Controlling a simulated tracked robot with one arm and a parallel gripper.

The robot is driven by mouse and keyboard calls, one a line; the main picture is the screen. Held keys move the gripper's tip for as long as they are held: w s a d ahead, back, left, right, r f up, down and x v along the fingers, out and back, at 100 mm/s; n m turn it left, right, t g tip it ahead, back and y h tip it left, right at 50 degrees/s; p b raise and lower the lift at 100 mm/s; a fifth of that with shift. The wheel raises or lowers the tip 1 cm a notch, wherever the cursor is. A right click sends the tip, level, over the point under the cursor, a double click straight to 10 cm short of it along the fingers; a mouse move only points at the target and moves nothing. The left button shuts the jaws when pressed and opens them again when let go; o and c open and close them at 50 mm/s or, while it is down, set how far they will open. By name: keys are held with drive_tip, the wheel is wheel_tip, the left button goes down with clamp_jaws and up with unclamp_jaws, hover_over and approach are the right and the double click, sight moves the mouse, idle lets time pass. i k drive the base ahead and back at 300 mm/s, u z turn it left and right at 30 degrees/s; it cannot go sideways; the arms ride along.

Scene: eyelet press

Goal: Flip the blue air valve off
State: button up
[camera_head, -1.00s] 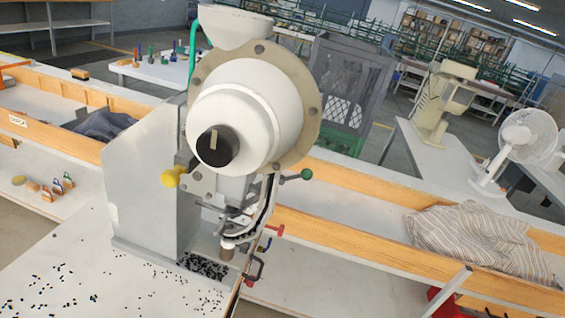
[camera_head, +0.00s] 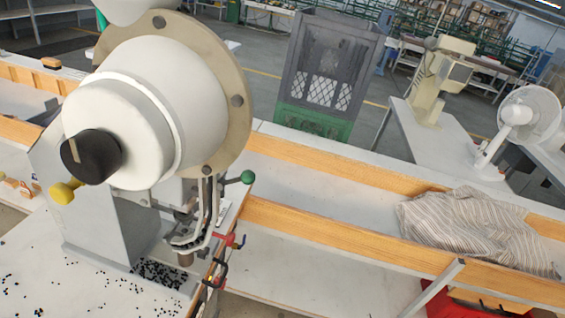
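The eyelet press (camera_head: 135,115) stands at the left, with a large white round housing and a grey body. A black knob (camera_head: 92,157) is on its front. A yellow knob (camera_head: 65,191) sits lower left, and a lever with a green ball (camera_head: 247,177) points right. A small red handle (camera_head: 236,241) shows at the bench edge beside the press. I cannot make out a blue air valve in this view. My gripper is not in view.
Small black eyelets (camera_head: 160,272) lie scattered on the white bench around the press base. A wood-edged trough (camera_head: 335,172) runs behind, with a striped cloth (camera_head: 470,230) in it. A white fan (camera_head: 525,120), a beige machine (camera_head: 438,80) and grey crates (camera_head: 330,60) stand farther back.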

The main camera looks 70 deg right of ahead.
sight(239, 246)
drive_tip(key=z, duration=2.7)
drive_tip(key=k, duration=0.95)
drive_tip(key=u, duration=0.95)
drive_tip(key=i, duration=1)
drive_tip(key=u, duration=0.05)
drive_tip(key=k, duration=0.1)
